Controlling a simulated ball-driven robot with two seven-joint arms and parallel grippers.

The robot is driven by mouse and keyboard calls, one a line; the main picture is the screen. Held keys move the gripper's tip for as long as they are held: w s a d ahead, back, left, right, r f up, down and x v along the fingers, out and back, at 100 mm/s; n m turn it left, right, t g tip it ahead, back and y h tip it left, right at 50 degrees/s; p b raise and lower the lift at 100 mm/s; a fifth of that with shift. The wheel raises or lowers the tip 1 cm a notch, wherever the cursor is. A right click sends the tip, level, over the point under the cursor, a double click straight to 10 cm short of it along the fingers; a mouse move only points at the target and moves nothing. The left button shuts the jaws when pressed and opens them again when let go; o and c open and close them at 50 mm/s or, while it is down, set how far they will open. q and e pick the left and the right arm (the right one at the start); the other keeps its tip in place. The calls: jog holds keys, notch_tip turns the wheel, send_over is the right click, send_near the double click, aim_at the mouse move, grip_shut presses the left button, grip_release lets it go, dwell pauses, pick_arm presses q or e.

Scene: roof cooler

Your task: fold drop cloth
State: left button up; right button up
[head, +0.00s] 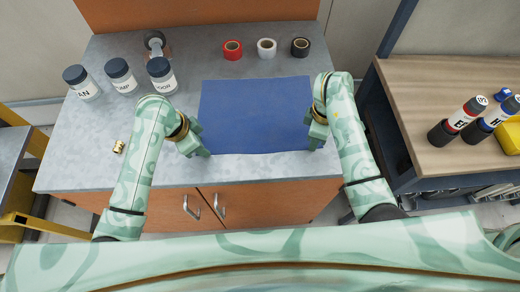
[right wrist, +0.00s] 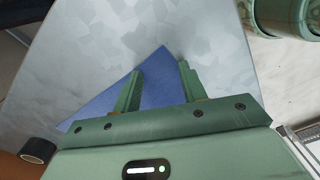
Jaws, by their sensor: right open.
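The drop cloth (head: 255,110) is a dark blue rectangle spread flat on the grey bench top. My left gripper (head: 201,142) is at the cloth's near left corner; the view is too small to show whether its fingers are apart. My right gripper (head: 318,134) is at the near right corner and partly covers it. In the right wrist view my right gripper (right wrist: 161,68) is open, its two fingers apart over a pointed corner of the cloth (right wrist: 104,101). Nothing is visibly pinched between them.
The bench top (head: 75,155) has free room left of the cloth. Several lidded jars (head: 120,75) stand at the back left. Red (head: 232,50), white (head: 267,48) and black (head: 300,47) tape rolls lie behind the cloth. A small brass fitting (head: 119,147) lies left. A side table (head: 440,85) holds bottles.

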pick_arm(q)
jog(key=shift+s+f, duration=0.1)
jog(key=shift+f, duration=0.05)
grip_shut()
pick_arm(e)
jog(key=shift+f, duration=0.15)
grip_shut()
